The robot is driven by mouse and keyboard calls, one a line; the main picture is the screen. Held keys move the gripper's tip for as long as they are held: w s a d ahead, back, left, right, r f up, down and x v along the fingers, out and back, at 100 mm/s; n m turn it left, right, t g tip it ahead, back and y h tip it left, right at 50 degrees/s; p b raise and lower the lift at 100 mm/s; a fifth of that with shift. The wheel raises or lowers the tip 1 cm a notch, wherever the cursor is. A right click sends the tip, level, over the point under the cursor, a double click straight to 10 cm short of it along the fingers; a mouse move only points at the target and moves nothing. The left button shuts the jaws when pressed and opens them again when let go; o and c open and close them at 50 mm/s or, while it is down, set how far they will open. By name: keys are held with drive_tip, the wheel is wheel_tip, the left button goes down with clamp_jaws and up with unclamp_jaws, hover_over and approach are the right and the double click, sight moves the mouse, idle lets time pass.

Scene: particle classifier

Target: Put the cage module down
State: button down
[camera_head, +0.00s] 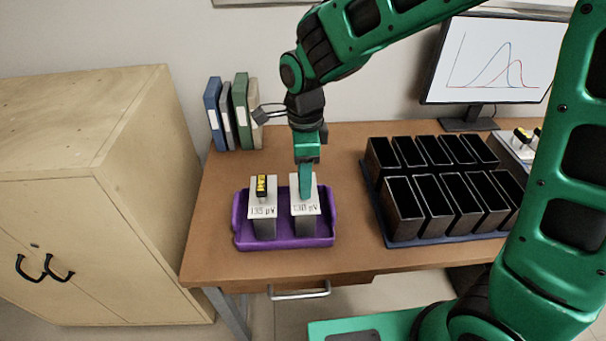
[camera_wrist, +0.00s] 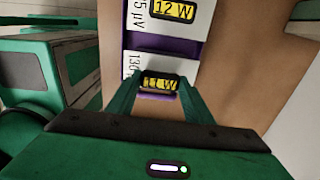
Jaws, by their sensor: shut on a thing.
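My gripper (camera_head: 305,185) points down over the purple tray (camera_head: 284,241) and is shut on a cage module (camera_head: 305,208), a white-topped block with a grey lower body. In the wrist view my gripper (camera_wrist: 160,92) closes around this module's yellow-and-black label piece (camera_wrist: 160,83), which reads about "11 W". The held module is upright at the tray's right side; whether its base touches the tray floor I cannot tell. A second module (camera_head: 263,210) with a yellow-and-black top stands upright in the tray to its left. That one also shows in the wrist view (camera_wrist: 200,22), marked "12 W".
A dark rack of open black bins (camera_head: 440,205) stands right of the tray on the brown table (camera_head: 345,160). Binders (camera_head: 228,112) stand at the back left. A monitor (camera_head: 495,60) is at the back right. A wooden cabinet (camera_head: 110,190) is left of the table.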

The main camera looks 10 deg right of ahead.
drive_tip(key=shift+f, duration=0.2)
drive_tip(key=c, duration=0.9)
unclamp_jaws()
drive_tip(key=shift+f, duration=0.1)
wheel_tip(320, 180, up, 13)
drive_tip(key=shift+f, duration=0.15)
